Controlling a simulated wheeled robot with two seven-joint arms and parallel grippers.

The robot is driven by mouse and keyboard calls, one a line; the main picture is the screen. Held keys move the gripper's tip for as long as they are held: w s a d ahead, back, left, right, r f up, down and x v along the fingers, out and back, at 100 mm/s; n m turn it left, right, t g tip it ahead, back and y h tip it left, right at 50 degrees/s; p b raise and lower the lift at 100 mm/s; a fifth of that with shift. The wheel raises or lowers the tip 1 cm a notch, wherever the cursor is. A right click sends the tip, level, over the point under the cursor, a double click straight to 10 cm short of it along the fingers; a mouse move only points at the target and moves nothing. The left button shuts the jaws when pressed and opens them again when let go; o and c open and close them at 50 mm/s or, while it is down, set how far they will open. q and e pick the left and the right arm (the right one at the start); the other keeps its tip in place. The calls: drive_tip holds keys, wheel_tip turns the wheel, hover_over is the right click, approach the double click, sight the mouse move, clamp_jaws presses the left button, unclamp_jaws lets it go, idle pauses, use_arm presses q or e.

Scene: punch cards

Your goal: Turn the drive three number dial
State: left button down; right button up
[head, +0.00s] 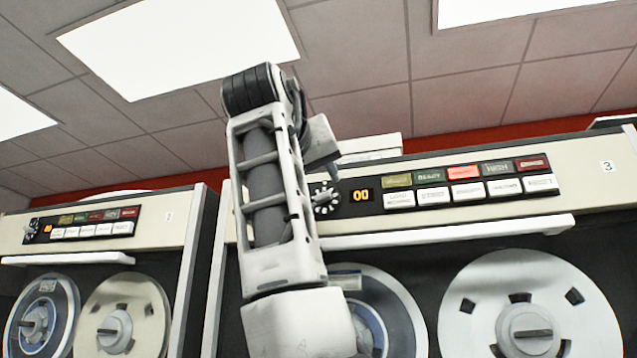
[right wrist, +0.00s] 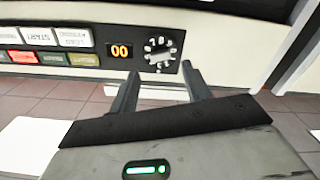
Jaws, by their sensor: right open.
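The drive three number dial (head: 325,198) is a black round knob with white marks, left of an orange display (head: 361,195) reading 00. The drive's panel carries a 3 at its right end. In the right wrist view the dial (right wrist: 160,50) shows whole, beside the same display (right wrist: 120,51). My right gripper (right wrist: 160,73) is open, its two dark fingers apart and pointing toward the dial. Nothing shows between them; I cannot tell whether they touch the dial. In the head view my right arm covers the panel just left of the dial. My left gripper is out of view.
A row of lit labels and white buttons (head: 470,191) lies right of the display. A white ledge (head: 450,235) juts out below it, above large tape reels (head: 528,305). Another drive (head: 95,228) with its own panel stands to the left.

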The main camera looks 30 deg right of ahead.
sight(321, 194)
drive_tip(key=shift+p+x, duration=0.35)
drive_tip(key=shift+x, duration=1.75)
drive_tip(key=c, duration=1)
drive_tip(key=shift+n, duration=0.3)
